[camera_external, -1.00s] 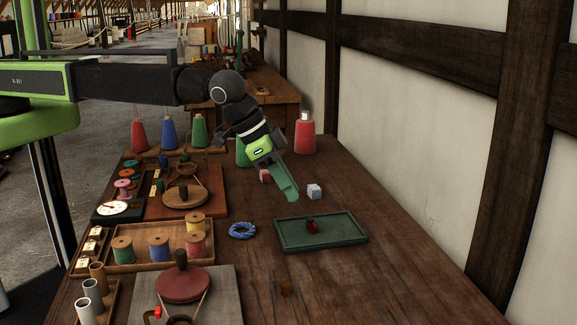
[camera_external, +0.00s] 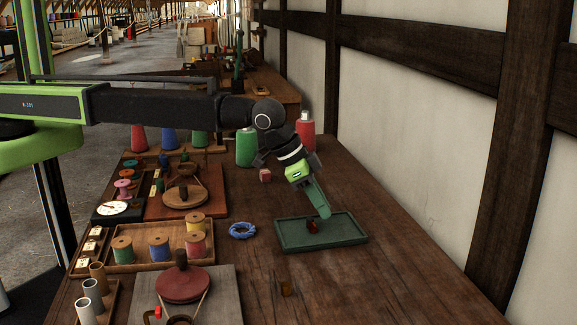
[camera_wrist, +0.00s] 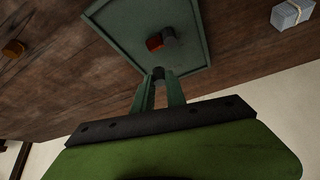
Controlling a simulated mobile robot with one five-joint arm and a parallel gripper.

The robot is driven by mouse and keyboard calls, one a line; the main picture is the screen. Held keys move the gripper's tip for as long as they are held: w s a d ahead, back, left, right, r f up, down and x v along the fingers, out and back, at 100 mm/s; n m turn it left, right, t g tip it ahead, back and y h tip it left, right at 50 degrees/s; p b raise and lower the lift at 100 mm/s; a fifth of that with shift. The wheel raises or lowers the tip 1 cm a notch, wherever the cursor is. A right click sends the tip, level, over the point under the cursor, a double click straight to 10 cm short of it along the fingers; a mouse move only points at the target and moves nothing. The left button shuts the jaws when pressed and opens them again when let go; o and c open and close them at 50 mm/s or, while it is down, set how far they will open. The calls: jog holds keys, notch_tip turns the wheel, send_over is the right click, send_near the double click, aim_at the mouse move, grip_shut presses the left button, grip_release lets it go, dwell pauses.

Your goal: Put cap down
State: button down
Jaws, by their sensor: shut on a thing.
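The cap is hidden by the fingers in the external view. A small red thing (camera_external: 312,227) lies in the tray (camera_wrist: 112,25). In the wrist view, a dark grey round piece (camera_wrist: 168,35) sits against it. I cannot tell whether the cap touches the tray.
An amber piece (camera_external: 287,288) lies on the table in front of the tray. A blue rope coil (camera_external: 242,230) lies to its left, near a spool tray (camera_external: 120,257). A pale block (camera_wrist: 291,13) shows in the wrist view. Table right of the tray is clear.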

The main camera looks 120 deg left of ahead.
aim_at(328, 233)
notch_tip(328, 233, down, 4)
jog(key=b, duration=0.4)
jog(key=shift+f, duration=0.2)
jog(key=shift+d+r, duration=0.1)
jog(key=shift+r, duration=0.15)
jog(key=shift+f, duration=0.15)
jog(key=c, duration=1.4)
grip_release()
jog(key=shift+o, duration=0.2)
jog(key=shift+s+r+p, duration=0.1)
jog(key=shift+r+p, duration=0.25)
jog(key=shift+r, duration=0.1)
jog(key=p+v, duration=0.9)
jog(key=v, duration=0.2)
jog(key=shift+r+p, duration=0.2)
jog(key=shift+p, duration=0.2)
